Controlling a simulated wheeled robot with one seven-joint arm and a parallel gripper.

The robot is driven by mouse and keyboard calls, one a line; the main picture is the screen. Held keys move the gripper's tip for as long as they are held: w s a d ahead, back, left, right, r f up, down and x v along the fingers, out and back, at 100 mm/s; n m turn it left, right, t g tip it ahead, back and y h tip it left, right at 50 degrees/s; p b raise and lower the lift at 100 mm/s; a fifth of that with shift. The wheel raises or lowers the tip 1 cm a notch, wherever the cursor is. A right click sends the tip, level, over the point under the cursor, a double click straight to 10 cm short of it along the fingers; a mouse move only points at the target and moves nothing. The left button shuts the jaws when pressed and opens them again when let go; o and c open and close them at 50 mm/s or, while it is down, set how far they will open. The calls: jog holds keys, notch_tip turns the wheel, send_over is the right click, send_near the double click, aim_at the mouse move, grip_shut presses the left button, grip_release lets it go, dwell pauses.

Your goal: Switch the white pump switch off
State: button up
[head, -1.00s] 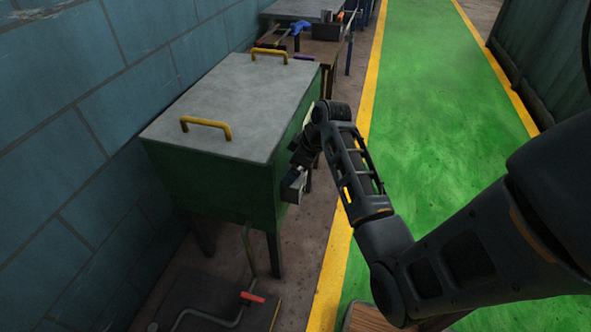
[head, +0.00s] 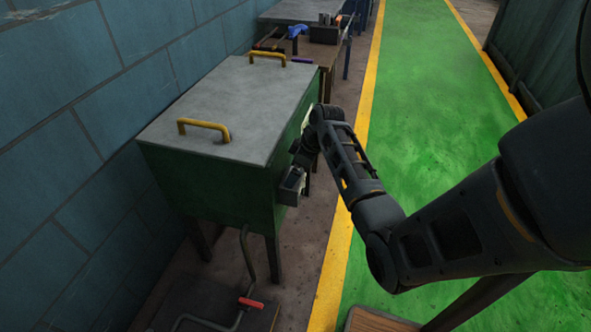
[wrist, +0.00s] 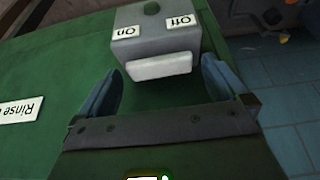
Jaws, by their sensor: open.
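The white pump switch (wrist: 160,66) is a pale paddle on a grey housing (wrist: 155,42) in the wrist view. The housing carries "On" and "Off" labels, upside down in this view, and a green round mark. I cannot tell which label the paddle is set to. My gripper (wrist: 162,72) is open, with one blue-grey finger on each side of the paddle's near end. Gaps show on both sides and I see no contact. In the head view my gripper (head: 300,154) is at the tank's right side, mostly hidden by my wrist, and the switch is not clearly visible.
The green tank (head: 215,185) has a grey lid with yellow handles (head: 204,129). A grey box-like part (head: 291,186) juts from its right side. A red-handled pipe (head: 251,303) is below. A "Rinse" label (wrist: 20,109) is at left. The green walkway (head: 430,120) is clear.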

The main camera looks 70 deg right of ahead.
jog(key=shift+c, duration=0.2)
jog(key=c, duration=0.9)
jog(key=shift+a+h+p, duration=0.25)
jog(key=shift+h+p, duration=0.15)
jog(key=shift+c, duration=0.2)
jog(key=shift+d, duration=0.1)
jog(key=o, duration=1)
jog(key=shift+p+v, duration=0.3)
jog(key=shift+v, duration=3.5)
